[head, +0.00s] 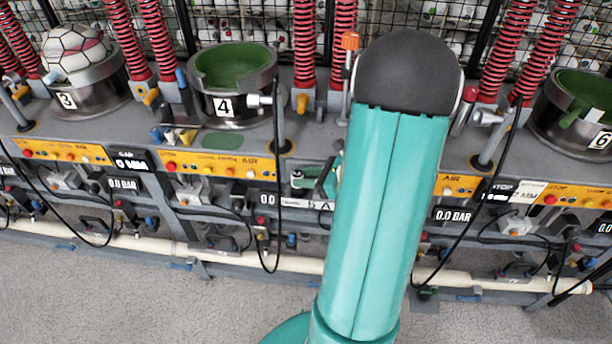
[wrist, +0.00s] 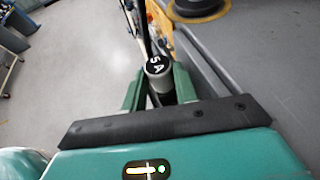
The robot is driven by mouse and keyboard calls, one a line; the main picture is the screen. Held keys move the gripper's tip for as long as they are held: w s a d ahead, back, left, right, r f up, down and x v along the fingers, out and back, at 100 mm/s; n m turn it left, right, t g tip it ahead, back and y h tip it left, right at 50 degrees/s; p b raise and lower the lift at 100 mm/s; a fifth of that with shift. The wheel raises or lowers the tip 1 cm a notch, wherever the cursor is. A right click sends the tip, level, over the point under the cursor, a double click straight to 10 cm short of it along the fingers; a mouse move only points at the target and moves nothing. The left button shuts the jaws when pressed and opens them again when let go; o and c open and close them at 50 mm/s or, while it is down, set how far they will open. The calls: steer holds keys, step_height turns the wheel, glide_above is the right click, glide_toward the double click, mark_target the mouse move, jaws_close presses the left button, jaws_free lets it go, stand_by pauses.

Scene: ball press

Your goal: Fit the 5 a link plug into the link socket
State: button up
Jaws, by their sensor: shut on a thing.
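The 5 A link plug (wrist: 157,68) is a grey cylinder with a black top marked "5 A" in the wrist view. My gripper (wrist: 159,88) is shut on it, with a green finger on each side. In the head view my green gripper (head: 327,181) is partly hidden behind my arm, low at the front of the bench. A white label plate with "5 A" (head: 309,205) shows just below it. I cannot make out the link socket, nor whether the plug touches it.
The grey bench (head: 225,148) carries press stations, including the green-lined cup 4 (head: 232,105) and the cup with a ball, number 3 (head: 80,90). A black cable (head: 278,220) hangs left of my gripper. A cream pipe (head: 130,242) runs low along the front. The floor before it is clear.

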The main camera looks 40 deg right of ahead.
steer(key=shift+f, duration=0.1)
steer(key=shift+f, duration=0.3)
steer(key=o, duration=1)
steer(key=shift+d+r, duration=0.1)
steer(key=shift+d, duration=0.05)
steer(key=shift+s+d+r, duration=0.1)
steer(key=shift+s+d, duration=0.05)
steer(key=shift+s, duration=0.05)
steer(key=v, duration=1.3)
steer(key=shift+s+a, duration=0.2)
